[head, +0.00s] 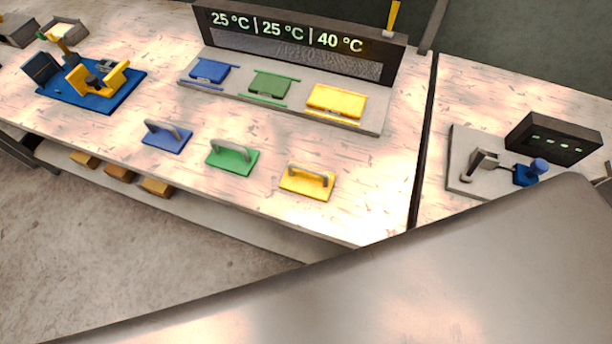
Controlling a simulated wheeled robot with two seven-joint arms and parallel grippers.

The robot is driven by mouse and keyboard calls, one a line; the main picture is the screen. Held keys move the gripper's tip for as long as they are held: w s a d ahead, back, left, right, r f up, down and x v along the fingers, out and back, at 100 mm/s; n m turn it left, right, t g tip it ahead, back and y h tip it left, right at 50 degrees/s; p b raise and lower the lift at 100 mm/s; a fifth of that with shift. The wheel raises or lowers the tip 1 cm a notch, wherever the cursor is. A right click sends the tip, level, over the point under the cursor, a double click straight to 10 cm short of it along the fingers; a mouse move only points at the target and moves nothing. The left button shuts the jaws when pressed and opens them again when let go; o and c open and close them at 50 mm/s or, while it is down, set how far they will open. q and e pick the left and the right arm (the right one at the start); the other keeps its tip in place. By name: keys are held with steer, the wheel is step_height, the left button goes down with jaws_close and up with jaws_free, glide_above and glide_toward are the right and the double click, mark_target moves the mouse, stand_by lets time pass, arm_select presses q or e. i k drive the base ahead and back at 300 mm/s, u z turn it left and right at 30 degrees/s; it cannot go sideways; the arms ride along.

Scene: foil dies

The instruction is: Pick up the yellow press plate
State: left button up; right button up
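All three stand apart from each other. Behind them, a yellow block (337,101) sits on a grey station under the 40 °C reading. Neither gripper shows in the head view.
The grey station (372,122) also carries green (270,84) and blue blocks (210,70). A blue base (100,101) with yellow parts stands at left. A dark gap (424,140) separates a right-hand table with a grey fixture (462,150) and black box (553,140). The lower right is blocked from view.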

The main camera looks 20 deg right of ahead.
mark_target(315, 184)
steer(key=k, duration=0.5)
steer(key=u, duration=1.15)
steer(key=k, duration=1.8)
steer(key=z, duration=1.8)
